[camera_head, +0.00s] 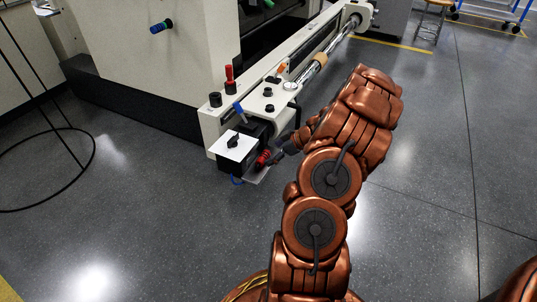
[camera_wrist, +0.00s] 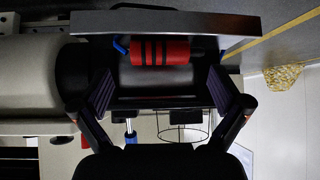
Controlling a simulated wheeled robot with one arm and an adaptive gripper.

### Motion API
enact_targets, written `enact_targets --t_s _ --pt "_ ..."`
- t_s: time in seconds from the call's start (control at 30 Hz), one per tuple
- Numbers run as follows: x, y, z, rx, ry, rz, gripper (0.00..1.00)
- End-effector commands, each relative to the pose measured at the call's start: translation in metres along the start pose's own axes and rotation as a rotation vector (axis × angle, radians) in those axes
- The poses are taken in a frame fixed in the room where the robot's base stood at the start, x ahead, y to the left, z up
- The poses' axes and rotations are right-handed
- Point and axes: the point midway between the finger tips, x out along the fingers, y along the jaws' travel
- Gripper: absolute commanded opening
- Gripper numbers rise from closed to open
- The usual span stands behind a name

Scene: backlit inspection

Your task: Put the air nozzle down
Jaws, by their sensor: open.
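The air nozzle (camera_wrist: 160,52) is a red cylinder with black bands, with a bit of blue hose at its left end in the wrist view. It lies along the grey shelf plate (camera_wrist: 180,22) and seems to touch it. In the head view the nozzle (camera_head: 263,158) shows as a small red piece by the shelf plate (camera_head: 258,176) at the end of the machine. My gripper (camera_wrist: 165,98) is open, with its fingers spread to either side and clear of the nozzle. In the head view my gripper (camera_head: 281,151) is close beside the nozzle, partly hidden by my arm.
A box with a white top (camera_head: 233,146) and black knob stands right beside the shelf. The machine's long rail (camera_head: 318,62) runs to the back right. A black wire stand (camera_head: 92,150) is at left.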

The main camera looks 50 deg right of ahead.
Motion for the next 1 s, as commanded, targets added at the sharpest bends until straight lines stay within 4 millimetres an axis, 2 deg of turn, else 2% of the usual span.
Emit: enact_targets --t_s 0.03,0.1,0.4,0.6,0.77,0.87,0.97,1.0 --pt "-0.014 0.002 -0.003 0.000 0.002 0.005 0.99" --pt "-0.028 0.002 -0.003 0.001 0.001 0.005 0.99" --pt "-0.075 0.001 -0.001 0.001 0.001 0.003 0.99" --pt "-0.088 0.000 0.000 -0.001 -0.001 0.001 0.99" --pt "-0.088 -0.002 -0.003 0.000 -0.002 -0.006 0.99" --pt "-0.082 -0.017 -0.023 0.003 -0.006 -0.043 0.99" --pt "-0.071 -0.051 -0.059 0.014 -0.025 -0.120 0.99" --pt "-0.067 -0.068 -0.076 0.019 -0.039 -0.155 0.99"
